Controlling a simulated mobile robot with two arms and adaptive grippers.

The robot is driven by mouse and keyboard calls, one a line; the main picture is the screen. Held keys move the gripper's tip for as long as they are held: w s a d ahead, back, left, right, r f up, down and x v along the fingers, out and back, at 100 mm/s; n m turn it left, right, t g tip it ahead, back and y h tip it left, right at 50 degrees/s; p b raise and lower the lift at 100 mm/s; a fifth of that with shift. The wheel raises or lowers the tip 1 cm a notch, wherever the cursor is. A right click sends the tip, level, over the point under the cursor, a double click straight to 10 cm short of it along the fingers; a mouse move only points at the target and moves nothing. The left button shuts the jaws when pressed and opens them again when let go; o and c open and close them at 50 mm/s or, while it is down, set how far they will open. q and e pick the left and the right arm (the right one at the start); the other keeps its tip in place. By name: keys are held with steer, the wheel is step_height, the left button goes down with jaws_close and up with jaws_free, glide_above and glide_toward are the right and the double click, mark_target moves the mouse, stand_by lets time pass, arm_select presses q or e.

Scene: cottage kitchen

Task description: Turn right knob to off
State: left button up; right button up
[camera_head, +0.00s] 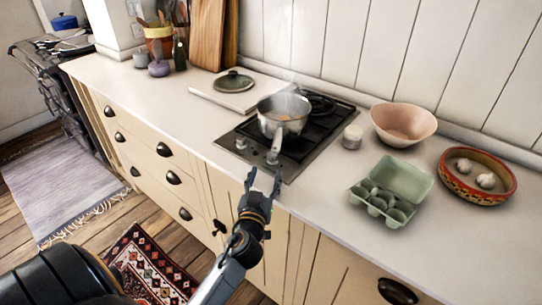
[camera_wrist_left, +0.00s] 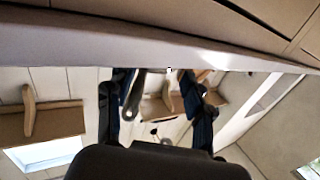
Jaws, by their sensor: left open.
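The right knob (camera_head: 272,157) is a small pale knob on the front strip of the black cooktop (camera_head: 315,148). The left knob (camera_head: 241,143) sits to its left on the same strip. My left gripper (camera_head: 263,176) is open and empty at the counter's front edge, just in front of and below the right knob, with its fingers pointing toward the cooktop. I cannot tell whether a fingertip touches the knob. In the left wrist view the two dark fingers (camera_wrist_left: 155,78) stand apart, and the knob cannot be made out. My right gripper is not in view.
A steaming saucepan (camera_head: 284,108) stands on the cooktop, its handle reaching forward above the right knob. A small pale jar (camera_head: 352,137), green egg carton (camera_head: 392,187), pink bowl (camera_head: 403,123) and garlic dish (camera_head: 478,176) stand to the right.

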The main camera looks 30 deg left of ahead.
mark_target(271, 158)
arm_select(q)
steer(key=p+x, duration=0.1)
steer(key=x, duration=0.6)
steer(key=shift+w, duration=0.35)
steer(key=shift+f, duration=0.1)
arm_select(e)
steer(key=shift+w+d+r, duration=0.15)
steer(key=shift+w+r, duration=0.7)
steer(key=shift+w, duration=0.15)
arm_select(q)
steer(key=shift+c, duration=0.8)
jaws_close()
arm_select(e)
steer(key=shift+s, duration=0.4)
